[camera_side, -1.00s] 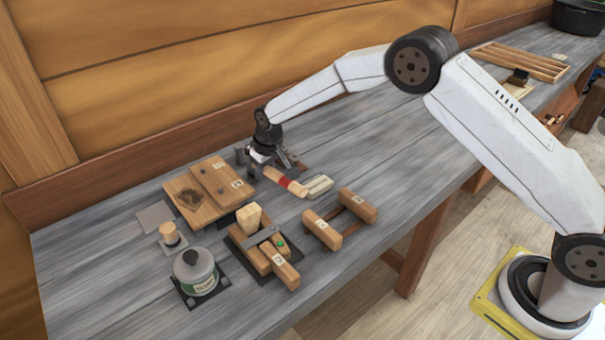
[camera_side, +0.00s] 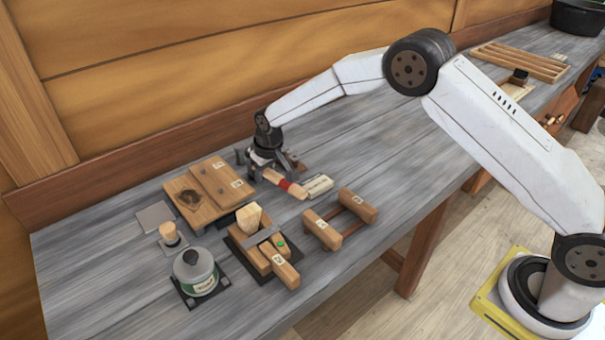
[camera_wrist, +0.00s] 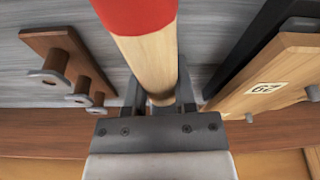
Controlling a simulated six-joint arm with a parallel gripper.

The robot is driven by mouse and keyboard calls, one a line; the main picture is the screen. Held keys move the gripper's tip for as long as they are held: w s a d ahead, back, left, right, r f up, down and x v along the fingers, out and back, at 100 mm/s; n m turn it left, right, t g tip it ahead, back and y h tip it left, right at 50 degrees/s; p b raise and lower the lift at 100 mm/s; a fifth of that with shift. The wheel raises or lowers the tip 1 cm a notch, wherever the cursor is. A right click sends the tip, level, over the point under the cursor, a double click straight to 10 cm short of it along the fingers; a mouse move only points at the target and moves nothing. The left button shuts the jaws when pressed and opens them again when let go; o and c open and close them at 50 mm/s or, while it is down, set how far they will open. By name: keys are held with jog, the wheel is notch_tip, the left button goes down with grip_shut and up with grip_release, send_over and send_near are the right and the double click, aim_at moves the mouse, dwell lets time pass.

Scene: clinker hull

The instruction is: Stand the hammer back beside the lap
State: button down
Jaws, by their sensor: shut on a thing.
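The hammer's wooden handle with a red band (camera_side: 297,190) lies along the bench, slanting down to the right from my gripper (camera_side: 270,169). In the wrist view, the handle (camera_wrist: 147,62) runs between the fingers of my gripper (camera_wrist: 158,98), which is shut on it; the red band is at the top edge. I cannot make out the hammer head. The lap, two overlapping planks (camera_side: 222,181), lies left of my gripper. Its labelled plank (camera_wrist: 262,88) stands at the right in the wrist view, apart from the handle.
A small brown rack with metal pegs (camera_wrist: 62,55) is close on the other side. A pale block (camera_side: 318,186) lies near the handle's end. Nearer stand a wooden frame (camera_side: 322,231), a clamp-like block tool (camera_side: 283,270) and a tin (camera_side: 197,272).

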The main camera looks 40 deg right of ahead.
jog(key=shift+f, duration=0.15)
jog(key=shift+c, duration=1.7)
grip_release()
jog(key=shift+f, duration=0.15)
jog(key=shift+r, duration=4.05)
jog(key=shift+r, duration=0.1)
jog(key=shift+s+d+r, duration=0.15)
jog(key=shift+s+d, duration=0.2)
jog(key=shift+s, duration=0.15)
jog(key=s+d, duration=0.3)
jog(key=s, duration=0.7)
jog(key=s+d+m, duration=0.1)
jog(key=s+d, duration=0.2)
jog(key=s, duration=0.7)
jog(key=s+d, duration=0.3)
jog(key=s, duration=0.8)
jog(key=shift+d+r+m, duration=0.3)
jog(key=shift+d+r, duration=0.05)
jog(key=shift+r, duration=0.1)
